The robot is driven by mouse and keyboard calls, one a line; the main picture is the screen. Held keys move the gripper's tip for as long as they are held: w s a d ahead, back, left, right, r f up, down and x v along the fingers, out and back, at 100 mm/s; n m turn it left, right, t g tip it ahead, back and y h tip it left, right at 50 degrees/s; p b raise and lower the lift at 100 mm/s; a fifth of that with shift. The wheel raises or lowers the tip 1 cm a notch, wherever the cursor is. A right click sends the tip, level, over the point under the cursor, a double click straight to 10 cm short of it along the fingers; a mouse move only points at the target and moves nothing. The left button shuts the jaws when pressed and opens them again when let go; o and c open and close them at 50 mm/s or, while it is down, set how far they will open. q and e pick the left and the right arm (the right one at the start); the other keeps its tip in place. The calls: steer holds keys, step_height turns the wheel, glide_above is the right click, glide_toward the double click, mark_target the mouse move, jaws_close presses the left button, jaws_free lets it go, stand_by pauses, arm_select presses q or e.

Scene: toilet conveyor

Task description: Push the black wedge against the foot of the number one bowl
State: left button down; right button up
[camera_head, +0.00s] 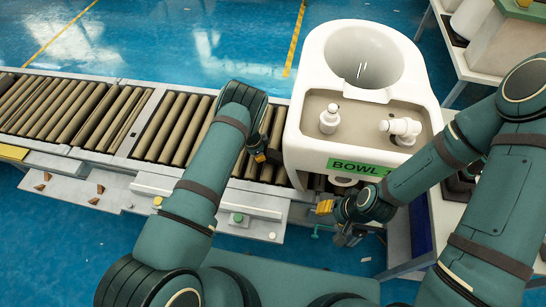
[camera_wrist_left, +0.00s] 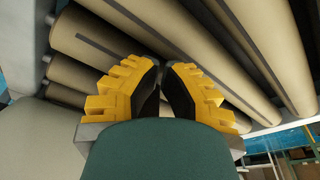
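The number one bowl (camera_head: 310,60) is a white toilet on the roller conveyor, with a green "BOWL" label (camera_head: 357,167) on its front. My left gripper (camera_head: 266,156) is low over the rollers, close to the bowl's left side. In the left wrist view its yellow, black-padded fingers (camera_wrist_left: 161,72) come close together at the tips, with no separate object clear between them. A small dark shape (camera_head: 275,157) by its fingertips may be a pad or the black wedge; I cannot tell. My right gripper (camera_head: 330,220) is below the bowl's front; its grip is unclear.
Conveyor rollers (camera_head: 60,108) run left from the bowl. Several brown wedge-like pieces (camera_head: 42,184) lie on the ledge at the left. A table stands at the upper right; blue floor lies behind.

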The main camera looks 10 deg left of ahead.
arm_select(q)
steer(key=shift+a, duration=0.35)
steer(key=shift+w, duration=0.3)
steer(key=shift+d, duration=0.45)
stand_by(0.3)
steer(key=shift+a, duration=0.15)
steer(key=shift+a, duration=0.2)
steer(key=shift+w, duration=0.35)
stand_by(0.3)
steer(key=shift+d, duration=0.75)
stand_by(0.4)
steer(key=shift+a, duration=0.45)
